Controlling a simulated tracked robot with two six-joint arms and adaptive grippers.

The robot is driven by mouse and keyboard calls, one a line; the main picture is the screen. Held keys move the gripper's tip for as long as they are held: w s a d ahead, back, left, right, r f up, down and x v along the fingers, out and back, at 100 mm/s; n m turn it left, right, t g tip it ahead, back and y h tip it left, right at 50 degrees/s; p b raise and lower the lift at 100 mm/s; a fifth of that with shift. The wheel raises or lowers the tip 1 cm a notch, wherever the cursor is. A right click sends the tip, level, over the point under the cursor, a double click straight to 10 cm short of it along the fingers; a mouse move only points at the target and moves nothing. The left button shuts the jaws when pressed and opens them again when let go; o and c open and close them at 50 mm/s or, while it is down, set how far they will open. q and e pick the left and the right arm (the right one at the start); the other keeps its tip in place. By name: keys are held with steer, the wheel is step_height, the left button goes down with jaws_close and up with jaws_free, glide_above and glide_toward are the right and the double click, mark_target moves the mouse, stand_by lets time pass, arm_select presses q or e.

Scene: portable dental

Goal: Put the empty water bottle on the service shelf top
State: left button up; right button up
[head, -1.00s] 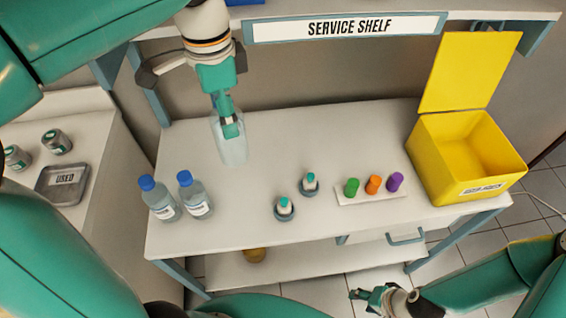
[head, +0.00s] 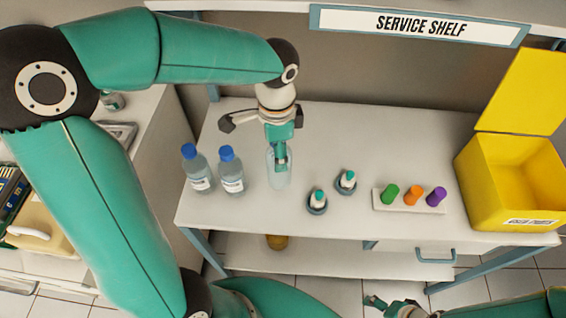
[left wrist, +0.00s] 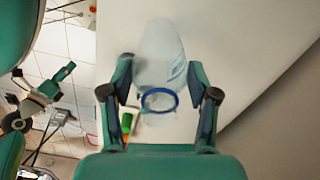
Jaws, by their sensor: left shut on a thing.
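My left gripper (head: 281,160) is shut on the empty water bottle (head: 277,176), a clear, capless bottle, over the back middle of the white table. I cannot tell whether its base touches the table. In the left wrist view the bottle (left wrist: 160,52) lies between the two fingers, with a blue ring at its near end. The service shelf's top board (head: 215,5) shows at the upper edge, above the SERVICE SHELF sign (head: 420,24). My right gripper (head: 375,302) is low at the bottom edge, away from the bottle; its jaws are too small to read.
Two blue-capped bottles (head: 199,172) (head: 231,174) stand left of the held bottle. Two small vials in round holders (head: 317,203) (head: 346,183), a rack with coloured caps (head: 409,205) and an open yellow bin (head: 512,185) are to the right.

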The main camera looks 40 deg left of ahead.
arm_select(q)
steer(key=shift+f, duration=2.1)
steer(key=o, duration=1.2)
steer(key=shift+f, duration=0.1)
step_height(320, 180, up, 12)
